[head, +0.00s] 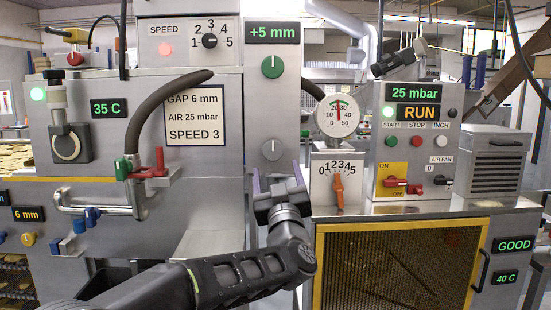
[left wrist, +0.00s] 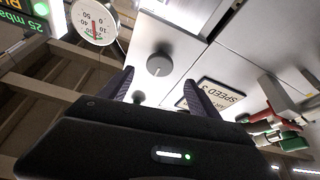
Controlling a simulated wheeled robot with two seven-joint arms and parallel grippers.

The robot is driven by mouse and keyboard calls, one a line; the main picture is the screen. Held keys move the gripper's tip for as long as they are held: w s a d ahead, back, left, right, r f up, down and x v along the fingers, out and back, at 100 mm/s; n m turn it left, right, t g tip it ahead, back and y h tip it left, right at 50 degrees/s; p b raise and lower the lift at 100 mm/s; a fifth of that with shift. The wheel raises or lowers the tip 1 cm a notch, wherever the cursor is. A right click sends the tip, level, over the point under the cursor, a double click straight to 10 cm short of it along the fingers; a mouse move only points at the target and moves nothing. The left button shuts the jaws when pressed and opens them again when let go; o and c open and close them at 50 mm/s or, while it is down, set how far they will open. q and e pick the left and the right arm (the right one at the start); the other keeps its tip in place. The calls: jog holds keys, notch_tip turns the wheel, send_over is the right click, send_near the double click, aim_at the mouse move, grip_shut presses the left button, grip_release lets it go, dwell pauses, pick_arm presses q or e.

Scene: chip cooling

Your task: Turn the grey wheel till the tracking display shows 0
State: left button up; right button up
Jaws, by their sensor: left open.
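The tracking display (head: 272,33) reads +5 mm in green at the top of a grey upright panel. The grey wheel (head: 272,150) is a round knob with a light mark, low on that panel, below a green knob (head: 272,67). My left gripper (head: 277,178) is open, just below the grey wheel in the head view, fingers pointing up toward the panel. In the left wrist view the grey wheel (left wrist: 159,65) lies ahead, between the two open fingers (left wrist: 160,80) and apart from them. My right gripper is not in view.
A pressure gauge (head: 339,116) and an orange-pointer dial (head: 338,190) stand right of the panel. A sign (head: 196,117) reads SPEED 3. A dark curved hose (head: 165,105) and a red-handled valve (head: 150,170) are on the left. A yellow-framed mesh guard (head: 395,270) is lower right.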

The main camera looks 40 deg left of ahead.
aim_at(274, 154)
pick_arm(q)
jog(key=p+x, duration=0.2)
jog(key=x, duration=0.4)
jog(key=shift+w+a+r, duration=0.1)
jog(key=shift+w, duration=0.1)
jog(key=shift+w+a+r+p, duration=0.2)
jog(key=shift+w+a+p, duration=0.15)
jog(key=shift+w+a, duration=0.1)
jog(key=shift+c, duration=0.5)
jog(key=c, duration=1.3)
jog(key=shift+d+f+n+y+b, duration=0.1)
jog(key=shift+n+y+b, duration=0.2)
jog(key=shift+n, duration=0.3)
